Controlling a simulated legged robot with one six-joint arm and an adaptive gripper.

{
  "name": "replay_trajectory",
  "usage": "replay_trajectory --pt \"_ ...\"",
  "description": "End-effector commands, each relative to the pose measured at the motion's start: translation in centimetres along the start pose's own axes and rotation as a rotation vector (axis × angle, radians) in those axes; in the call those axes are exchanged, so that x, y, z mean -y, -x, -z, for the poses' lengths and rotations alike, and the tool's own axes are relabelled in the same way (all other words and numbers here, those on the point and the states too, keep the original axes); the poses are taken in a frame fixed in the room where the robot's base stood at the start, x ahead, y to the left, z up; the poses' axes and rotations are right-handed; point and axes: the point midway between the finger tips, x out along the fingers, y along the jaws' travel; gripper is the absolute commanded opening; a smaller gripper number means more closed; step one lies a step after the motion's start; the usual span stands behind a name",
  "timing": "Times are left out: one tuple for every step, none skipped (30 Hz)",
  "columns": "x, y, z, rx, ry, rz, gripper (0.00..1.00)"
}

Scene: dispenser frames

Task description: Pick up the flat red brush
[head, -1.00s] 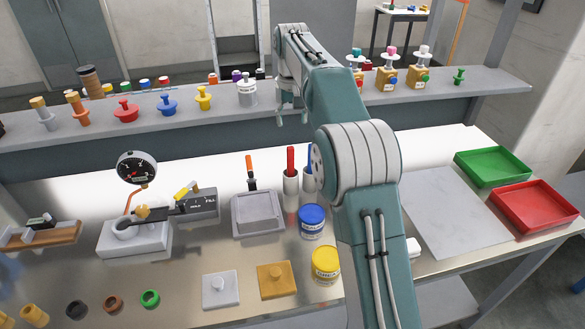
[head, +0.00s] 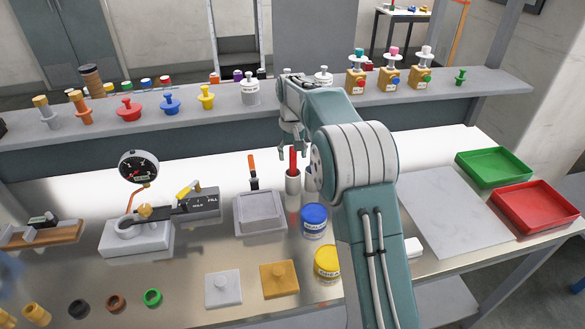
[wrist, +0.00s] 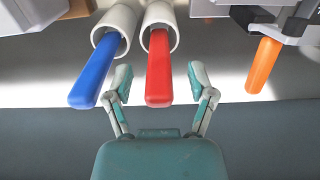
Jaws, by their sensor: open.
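The flat red brush (wrist: 159,72) stands with its handle out of a white cylindrical holder (wrist: 162,14) in the wrist view. In the head view its red handle (head: 293,160) sticks up from the holder on the bench. My gripper (wrist: 161,80) is open, with one finger on each side of the red handle and gaps visible on both sides. In the head view my gripper (head: 294,152) hangs above the holder. The bristle end is hidden inside the holder.
A blue-handled brush (wrist: 92,74) in its own holder stands close beside the red one. An orange handle (wrist: 263,66) is farther right in the wrist view. A blue-lidded jar (head: 314,221), a yellow jar (head: 328,262) and a grey tray (head: 260,213) are nearby on the bench.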

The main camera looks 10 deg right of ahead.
Motion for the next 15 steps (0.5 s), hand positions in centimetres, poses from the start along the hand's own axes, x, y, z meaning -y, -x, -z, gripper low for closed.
replay_trajectory --pt "0.01 -0.02 0.01 -0.001 0.0 0.0 0.71" --pt "0.02 -0.01 0.01 -0.002 0.0 0.0 0.71" --pt "0.02 0.01 0.02 -0.002 0.0 0.0 0.71" --pt "0.02 0.03 0.02 -0.002 0.0 0.0 0.71" --pt "0.02 0.04 0.02 -0.002 0.0 0.0 0.71" --pt "0.02 0.05 0.03 -0.002 0.0 0.0 0.62" --pt "0.02 0.06 0.03 -0.002 0.0 0.0 0.49" --pt "0.03 0.06 0.03 -0.002 0.001 0.0 0.36" --pt "0.03 0.07 0.03 -0.002 0.001 0.0 0.18" --pt "0.03 0.08 0.03 -0.002 0.001 0.0 0.05" --pt "0.03 0.08 0.03 -0.003 0.001 0.0 0.0" --pt "0.03 0.07 0.03 -0.002 0.0 0.0 0.0" --pt "0.03 0.07 0.04 -0.002 0.001 0.0 0.0" --pt "0.03 0.06 0.04 -0.002 0.001 0.0 0.0" --pt "0.03 0.06 0.04 -0.002 0.001 0.0 0.0"
